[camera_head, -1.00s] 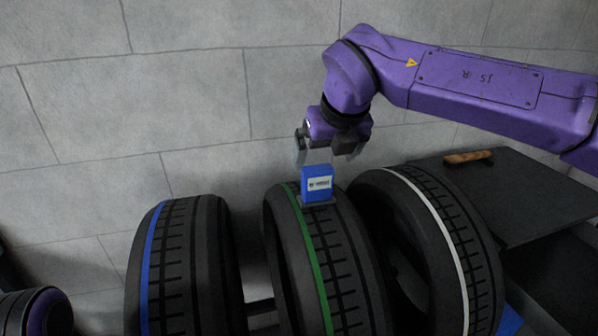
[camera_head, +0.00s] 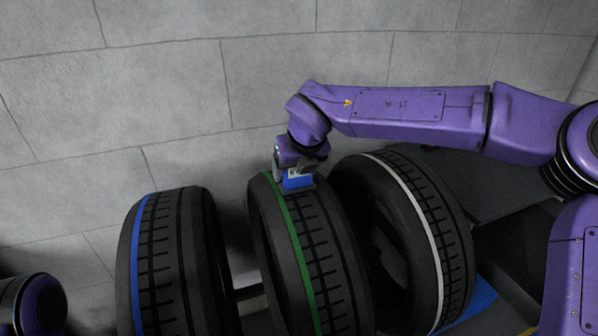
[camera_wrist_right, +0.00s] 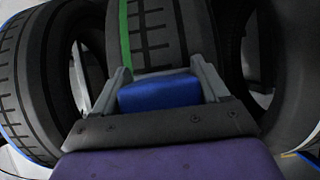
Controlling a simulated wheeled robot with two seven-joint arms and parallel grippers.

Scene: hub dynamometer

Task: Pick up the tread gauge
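The tread gauge (camera_head: 298,182), a blue block with a pale label, sits on top of the middle tire (camera_head: 306,250), which has a green stripe. My right gripper (camera_head: 291,172) is down at the gauge from above. In the right wrist view, the gauge (camera_wrist_right: 160,93) lies between the two grey fingers of the right gripper (camera_wrist_right: 160,75). The fingers stand wide apart, one on each side of it, and look open; whether either touches it is hard to tell. My left gripper is not in view.
A blue-striped tire (camera_head: 172,260) stands to the left and a white-striped tire (camera_head: 425,235) close to the right of the middle one. A dark bench surface (camera_head: 490,180) is at the right. A grey block wall (camera_head: 160,90) runs behind.

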